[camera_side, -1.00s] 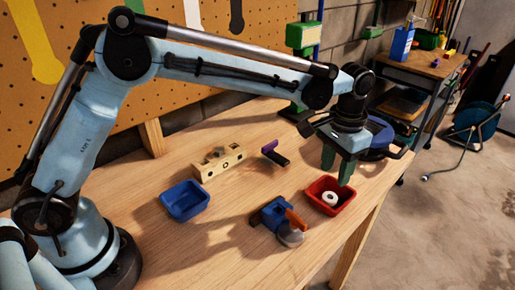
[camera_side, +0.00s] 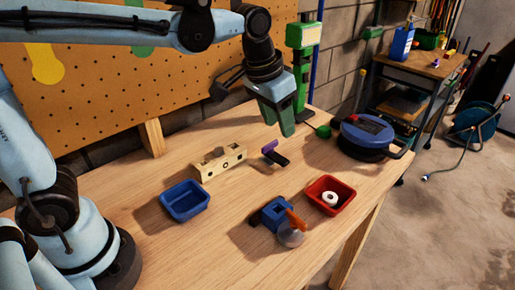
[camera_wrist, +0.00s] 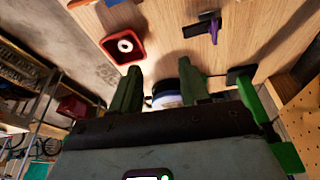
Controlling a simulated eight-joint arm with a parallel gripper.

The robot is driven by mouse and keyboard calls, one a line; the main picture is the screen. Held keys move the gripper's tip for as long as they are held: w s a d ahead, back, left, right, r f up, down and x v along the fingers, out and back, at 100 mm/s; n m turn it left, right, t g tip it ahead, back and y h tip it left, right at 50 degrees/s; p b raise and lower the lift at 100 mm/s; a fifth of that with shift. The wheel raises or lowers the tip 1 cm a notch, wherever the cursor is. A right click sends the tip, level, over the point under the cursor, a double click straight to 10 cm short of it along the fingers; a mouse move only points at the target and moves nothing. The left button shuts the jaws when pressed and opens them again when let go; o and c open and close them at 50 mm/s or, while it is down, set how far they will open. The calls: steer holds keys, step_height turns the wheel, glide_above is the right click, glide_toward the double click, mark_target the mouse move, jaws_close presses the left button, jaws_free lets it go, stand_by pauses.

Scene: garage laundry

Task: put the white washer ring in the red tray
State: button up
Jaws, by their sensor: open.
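The white washer ring (camera_side: 330,198) lies inside the red tray (camera_side: 347,204), which stands near the right front edge of the bench. In the wrist view the ring (camera_wrist: 125,45) also lies in the red tray (camera_wrist: 109,46). My gripper (camera_side: 288,132) is raised above the back of the bench, up and to the left of the tray, apart from it. In the wrist view its two green fingers (camera_wrist: 158,84) stand apart with nothing between them in their grip.
A blue tray (camera_side: 185,214), a wooden block with holes (camera_side: 219,164), a purple-handled tool (camera_side: 270,150) and a blue vise-like tool (camera_side: 275,213) stand on the bench. A round blue device (camera_side: 367,135) stands at the back right. A pegboard (camera_side: 90,85) rises behind.

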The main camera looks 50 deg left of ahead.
steer(key=s+a+f+n+t, duration=0.1)
steer(key=s+a+f+t, duration=0.2)
steer(key=s+a, duration=0.5)
steer(key=shift+s+f+n+t+y, duration=0.35)
steer(key=shift+s+f, duration=0.4)
steer(key=shift+s, duration=0.5)
